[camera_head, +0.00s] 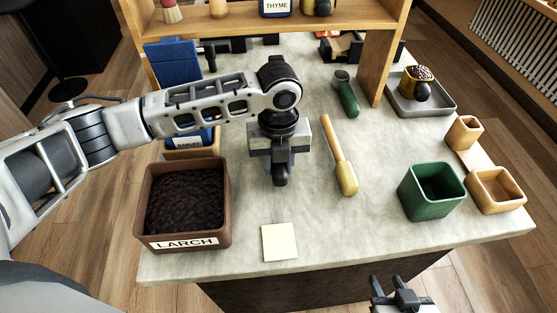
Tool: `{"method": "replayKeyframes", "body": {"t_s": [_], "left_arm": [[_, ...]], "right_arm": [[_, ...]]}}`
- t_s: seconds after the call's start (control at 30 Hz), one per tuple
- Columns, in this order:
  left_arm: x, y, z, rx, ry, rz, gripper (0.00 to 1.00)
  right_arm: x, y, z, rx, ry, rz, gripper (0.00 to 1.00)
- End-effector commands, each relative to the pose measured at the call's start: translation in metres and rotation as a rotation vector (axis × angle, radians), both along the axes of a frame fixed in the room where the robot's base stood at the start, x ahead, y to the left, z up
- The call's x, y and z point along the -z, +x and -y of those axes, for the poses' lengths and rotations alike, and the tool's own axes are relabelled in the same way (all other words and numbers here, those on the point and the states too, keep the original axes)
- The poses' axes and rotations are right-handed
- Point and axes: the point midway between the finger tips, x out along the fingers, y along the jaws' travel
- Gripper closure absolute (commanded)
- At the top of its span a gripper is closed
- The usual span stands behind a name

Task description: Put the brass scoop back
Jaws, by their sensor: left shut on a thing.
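My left gripper (280,179) points down over the counter, between the LARCH bin and the scoop. Its dark fingers are closed together on something hidden by the fingers and hand. My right gripper (389,281) is low at the front, off the counter's edge. Its fingers are apart with nothing between them.
A brown LARCH bin (225,215) holds dark grains. A BARLEY container (195,140) is partly behind my arm. A green scoop (346,93), green bin (428,200), wooden boxes (494,190) and grey tray (430,108) stand right. A pale note (279,242) lies in front.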

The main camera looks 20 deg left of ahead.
Motion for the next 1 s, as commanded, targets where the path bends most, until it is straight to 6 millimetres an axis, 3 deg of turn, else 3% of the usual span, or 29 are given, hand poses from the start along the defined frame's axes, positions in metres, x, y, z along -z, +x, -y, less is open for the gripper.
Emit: {"method": "replayKeyframes", "body": {"t_s": [0.2,0.23,0.3,0.8,1.0], "left_arm": [[0.003,0.0,0.0,0.0,-0.001,0.001,1.0],[0.003,0.0,0.0,0.0,-0.001,0.001,0.63],[0.003,0.0,0.0,0.0,-0.001,0.001,0.46],[0.002,0.0,0.0,0.0,-0.001,0.0,0.46],[-0.029,0.001,0.001,0.001,-0.003,0.004,0.46]], "right_arm": [[0.001,0.0,0.0,0.0,0.0,0.0,0.64],[0.001,0.0,0.0,0.0,0.0,0.0,0.64],[0.001,0.0,0.0,0.0,0.0,0.0,0.64],[0.001,0.0,-0.001,-0.002,0.001,-0.001,0.64],[0.0,0.0,-0.002,-0.003,0.003,-0.001,0.64]]}}
